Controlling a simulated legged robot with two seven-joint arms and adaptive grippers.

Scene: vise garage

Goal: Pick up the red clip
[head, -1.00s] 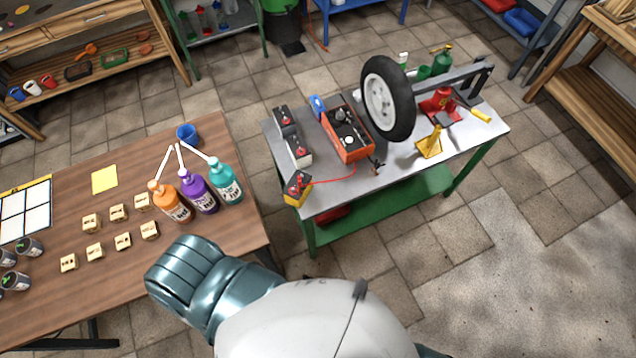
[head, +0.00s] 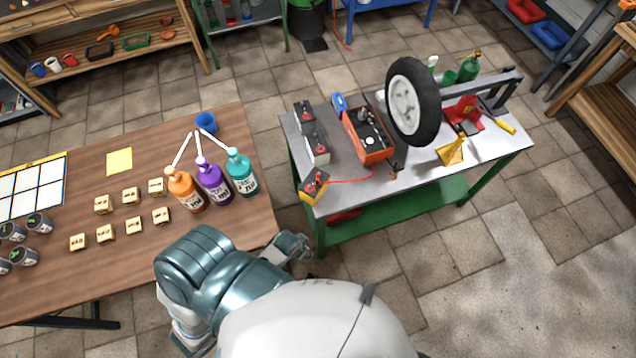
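The red clip (head: 315,182) appears as a small red part on top of the yellow and black battery (head: 317,193), at the near left corner of the metal-topped workbench. A red cable (head: 350,181) runs from it to the right, towards the orange charger box. A grey gripper (head: 291,246), which looks like my left one, shows below and left of the battery, apart from it, in front of the bench's near edge. My arm hides part of it, and its finger opening is too small to judge. My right gripper is not in view.
The orange box (head: 377,155), two dark batteries and a wheel (head: 413,102) stand on the workbench (head: 335,205). A wooden table (head: 60,275) at left holds three bottles, small blocks and cans. A floor gap separates table and bench.

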